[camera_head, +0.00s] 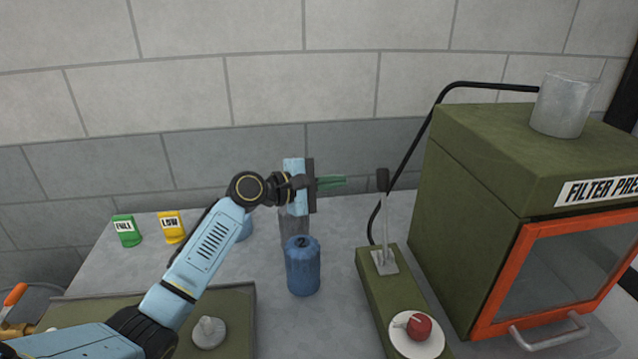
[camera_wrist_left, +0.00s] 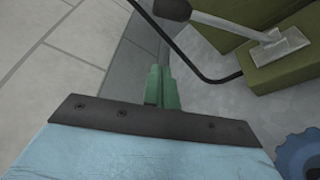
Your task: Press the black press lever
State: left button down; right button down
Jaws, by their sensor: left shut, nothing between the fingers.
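The press lever is a grey metal rod with a black knob (camera_head: 383,180), standing nearly upright on a plate on the low green base beside the filter press. In the left wrist view the black knob (camera_wrist_left: 172,9) is at the top, with its rod running right to the metal plate. My left gripper (camera_head: 344,182) has green fingers, shut and empty, pointing right. It is at about the knob's height, a short gap to the left of it. The fingers also show in the left wrist view (camera_wrist_left: 162,85). My right gripper is not in view.
The green filter press (camera_head: 465,180) with an orange-framed door stands at right. A red knob (camera_head: 419,326) sits on the low base. A blue canister (camera_head: 303,268) stands below my gripper. Green (camera_head: 126,230) and yellow (camera_head: 172,227) tags are at left. A black hose (camera_head: 400,165) runs behind the lever.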

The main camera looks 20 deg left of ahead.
pick_arm(q)
jog(key=shift+w+d+r+p, duration=0.15)
jog(key=shift+w+d+p, duration=0.1)
jog(key=shift+d, duration=0.7)
jog(key=shift+w+d+r+p, duration=0.1)
jog(key=shift+w+d+p, duration=0.15)
jog(key=shift+d, duration=0.7)
jog(key=shift+w+d+r+p, duration=0.15)
jog(key=shift+w+d+p, duration=0.1)
jog(key=shift+d, duration=0.7)
